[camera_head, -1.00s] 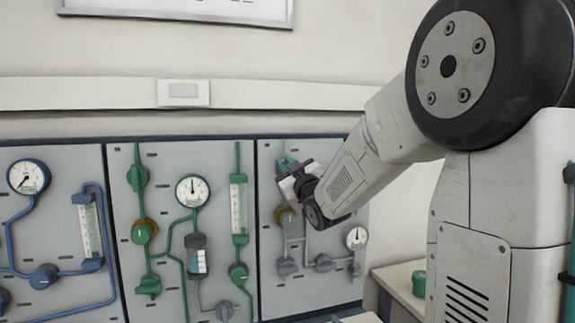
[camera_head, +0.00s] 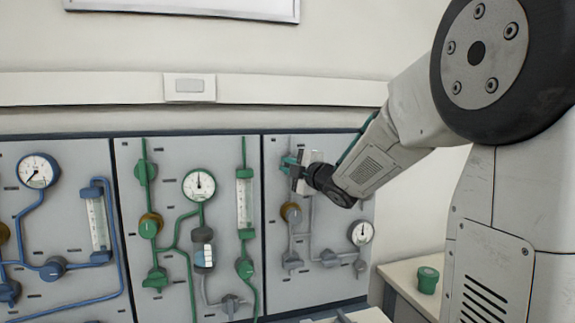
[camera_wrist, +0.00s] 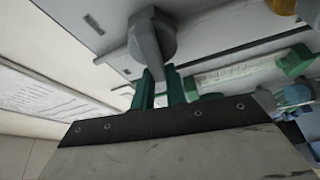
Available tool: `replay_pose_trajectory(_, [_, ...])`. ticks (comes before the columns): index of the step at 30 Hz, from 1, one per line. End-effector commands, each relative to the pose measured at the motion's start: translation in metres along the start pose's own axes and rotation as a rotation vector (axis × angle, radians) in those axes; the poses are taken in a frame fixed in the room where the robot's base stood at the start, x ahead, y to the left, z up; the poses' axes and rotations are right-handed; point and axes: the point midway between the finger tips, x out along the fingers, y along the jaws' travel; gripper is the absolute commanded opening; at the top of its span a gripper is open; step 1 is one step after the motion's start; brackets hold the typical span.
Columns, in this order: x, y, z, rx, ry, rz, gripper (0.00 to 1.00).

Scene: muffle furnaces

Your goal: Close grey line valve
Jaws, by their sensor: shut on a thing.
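The grey line's top valve (camera_wrist: 152,38) is a grey knob with a raised handle on the right-hand panel; in the head view my gripper hides most of it. My gripper (camera_wrist: 160,76) has two teal fingers, which are shut on the handle's near end in the wrist view. In the head view, my gripper (camera_head: 290,164) is at the upper left of the grey line panel (camera_head: 330,290).
The green line panel (camera_head: 125,290) with a gauge, flow tube and valves stands directly left, and the blue line panel (camera_head: 75,215) is farther left. A bench (camera_head: 398,274) with a green-topped object (camera_head: 427,280) is at the right.

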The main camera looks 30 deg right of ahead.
Motion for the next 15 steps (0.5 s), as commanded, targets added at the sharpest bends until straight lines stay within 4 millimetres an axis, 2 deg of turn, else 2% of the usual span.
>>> replay_pose_trajectory(1, [-0.0018, -0.0054, 0.0061, -0.020, -0.016, -0.022, 0.00])
replay_pose_trajectory(15, [-0.0019, -0.0074, 0.0064, -0.173, -0.016, -0.084, 0.00])
